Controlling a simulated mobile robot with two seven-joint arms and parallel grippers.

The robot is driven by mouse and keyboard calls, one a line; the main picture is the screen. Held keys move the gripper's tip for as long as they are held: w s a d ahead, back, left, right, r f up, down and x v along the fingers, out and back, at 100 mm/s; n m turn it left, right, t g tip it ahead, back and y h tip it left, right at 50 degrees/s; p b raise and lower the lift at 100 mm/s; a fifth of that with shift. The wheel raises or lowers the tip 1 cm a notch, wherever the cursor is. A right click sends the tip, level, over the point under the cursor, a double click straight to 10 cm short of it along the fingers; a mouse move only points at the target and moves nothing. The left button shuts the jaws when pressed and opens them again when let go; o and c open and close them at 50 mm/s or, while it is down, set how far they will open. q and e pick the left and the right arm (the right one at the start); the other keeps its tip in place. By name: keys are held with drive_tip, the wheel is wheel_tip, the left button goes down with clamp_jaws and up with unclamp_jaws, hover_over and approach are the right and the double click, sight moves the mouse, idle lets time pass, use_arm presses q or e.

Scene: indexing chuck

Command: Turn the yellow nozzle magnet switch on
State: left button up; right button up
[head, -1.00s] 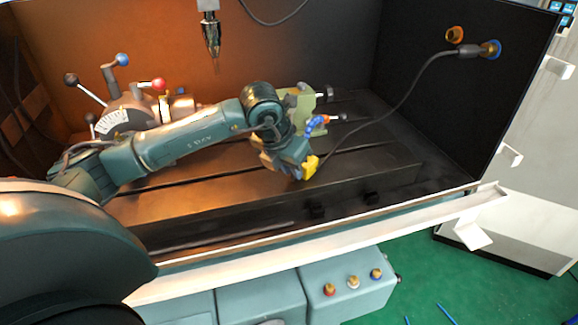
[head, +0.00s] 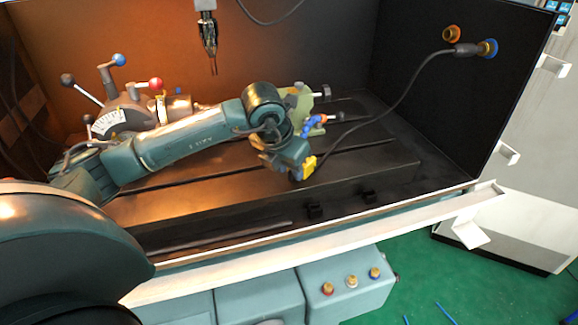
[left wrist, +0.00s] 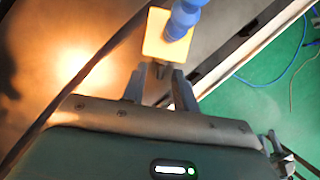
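The yellow nozzle magnet (head: 310,163) is on the dark machine table, partly hidden behind my left wrist in the head view. Its blue jointed hose (head: 312,124) rises behind the wrist. In the left wrist view the yellow block (left wrist: 158,45) is just beyond my fingertips, with the blue hose (left wrist: 181,20) above it. My left gripper (left wrist: 160,77) has its two fingers apart, and a small dark knob-like part of the magnet (left wrist: 166,61) shows at the gap between the tips. I cannot tell whether the fingers touch it. The switch setting is not readable. My right gripper is out of view.
A green vise (head: 303,97) stands behind my wrist. An indexing chuck with levers (head: 118,110) is at the left. A spindle (head: 208,35) hangs above. The table's right part is clear.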

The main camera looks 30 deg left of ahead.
use_arm(q)
drive_tip(key=v, duration=1.3)
